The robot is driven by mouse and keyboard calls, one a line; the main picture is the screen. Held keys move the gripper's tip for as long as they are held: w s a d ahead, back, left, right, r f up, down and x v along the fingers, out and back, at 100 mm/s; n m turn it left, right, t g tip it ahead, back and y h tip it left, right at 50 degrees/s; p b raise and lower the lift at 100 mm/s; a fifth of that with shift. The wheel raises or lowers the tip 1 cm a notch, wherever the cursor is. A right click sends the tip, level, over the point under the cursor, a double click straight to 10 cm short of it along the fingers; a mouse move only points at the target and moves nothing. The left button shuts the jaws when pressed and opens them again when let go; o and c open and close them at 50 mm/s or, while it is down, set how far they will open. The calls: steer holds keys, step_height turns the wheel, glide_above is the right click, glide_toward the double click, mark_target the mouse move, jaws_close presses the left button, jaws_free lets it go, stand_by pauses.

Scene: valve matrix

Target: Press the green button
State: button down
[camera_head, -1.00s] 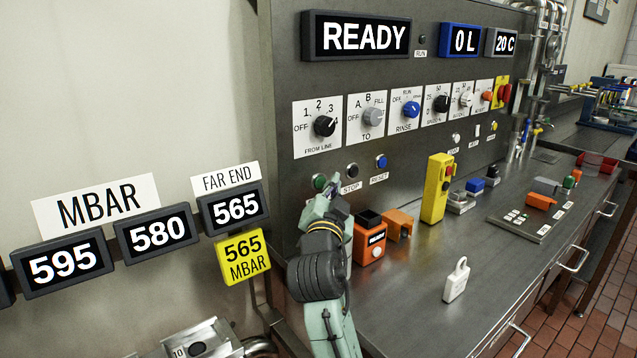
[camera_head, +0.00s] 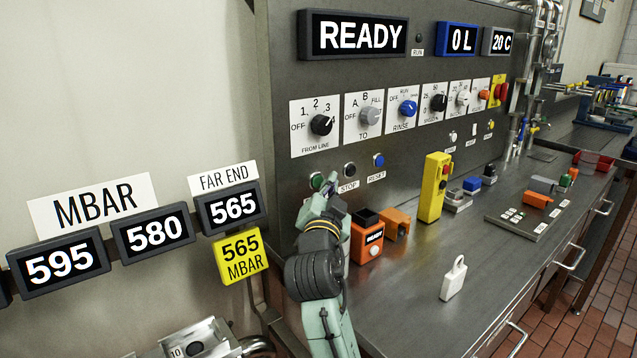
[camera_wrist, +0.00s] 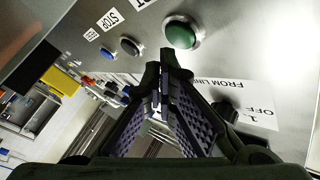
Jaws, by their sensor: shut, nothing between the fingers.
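The green button (camera_head: 317,180) is a round push button in a metal ring on the grey panel, left of the STOP button. It is larger in the wrist view (camera_wrist: 181,33), just beyond and slightly right of the fingertips. My gripper (camera_head: 330,188) is in front of the panel, close to the green button. In the wrist view my gripper (camera_wrist: 162,60) is shut, its fingertips together with nothing between them. A small gap seems to lie between the tips and the button, but contact cannot be told for certain. The button's label is mostly out of frame.
The black STOP button (camera_head: 350,169) and blue RESET button (camera_head: 379,160) sit to the right. The FROM LINE knob (camera_head: 321,125) is above. An orange box (camera_head: 367,238) and a yellow control box (camera_head: 434,188) stand on the bench right of my arm.

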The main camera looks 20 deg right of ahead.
steer(key=shift+w+a, duration=0.15)
steer(key=shift+w, duration=0.3)
steer(key=shift+w+a, duration=0.15)
steer(key=shift+w, duration=0.25)
stand_by(0.7)
stand_by(0.4)
steer(key=shift+s+d, duration=0.3)
steer(key=shift+s, duration=0.55)
steer(key=s, duration=0.1)
steer(key=s+d, duration=0.1)
steer(key=s, duration=0.2)
steer(key=shift+s+d, duration=0.35)
stand_by(1.2)
